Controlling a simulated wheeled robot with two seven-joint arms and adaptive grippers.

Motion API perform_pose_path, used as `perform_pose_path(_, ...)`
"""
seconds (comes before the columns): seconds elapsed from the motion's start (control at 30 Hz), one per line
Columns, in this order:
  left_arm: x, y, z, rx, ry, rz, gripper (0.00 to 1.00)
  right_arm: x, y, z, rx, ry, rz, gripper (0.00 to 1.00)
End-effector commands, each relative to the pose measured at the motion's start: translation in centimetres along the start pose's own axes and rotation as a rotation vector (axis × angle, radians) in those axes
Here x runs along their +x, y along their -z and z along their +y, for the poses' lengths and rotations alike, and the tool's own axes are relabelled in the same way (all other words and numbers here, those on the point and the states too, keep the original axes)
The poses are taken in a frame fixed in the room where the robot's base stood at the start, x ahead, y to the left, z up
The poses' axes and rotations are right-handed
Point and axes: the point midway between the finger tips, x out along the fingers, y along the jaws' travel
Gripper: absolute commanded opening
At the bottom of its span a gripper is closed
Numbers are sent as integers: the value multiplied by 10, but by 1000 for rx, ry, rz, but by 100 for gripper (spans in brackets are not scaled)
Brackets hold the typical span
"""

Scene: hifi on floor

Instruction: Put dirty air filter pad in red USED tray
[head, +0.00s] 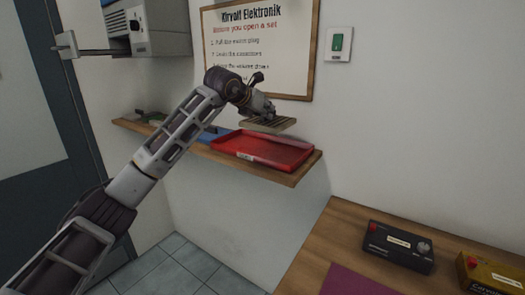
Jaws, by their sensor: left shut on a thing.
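My left gripper (268,114) is shut on a flat, ribbed, greyish-tan filter pad (268,124). The pad is held roughly level above the back part of the red tray (265,162), apart from it as far as I can tell. The red tray lies on a wooden wall shelf (295,179) and has a small pale label on its front edge, too small to read. The tray's visible floor looks empty. The fingertips are small and partly hidden by the hand. My right gripper is not in view.
A blue tray (210,134) lies left of the red one, partly behind my left arm. A notice board (258,50) hangs behind. A bench (335,235) at lower right holds a dark box (398,247) and a yellow box (485,273).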

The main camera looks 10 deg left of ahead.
Motion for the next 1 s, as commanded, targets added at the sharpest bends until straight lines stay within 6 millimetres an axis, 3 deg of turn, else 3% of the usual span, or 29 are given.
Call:
perform_pose_path(0.37,3,5,0,0,0,1,0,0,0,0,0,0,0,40)
perform_pose_path(0.8,26,48,0,0,1,0,0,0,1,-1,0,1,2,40)
perform_pose_path(1.0,30,55,0,0,0,-1,0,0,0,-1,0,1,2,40)
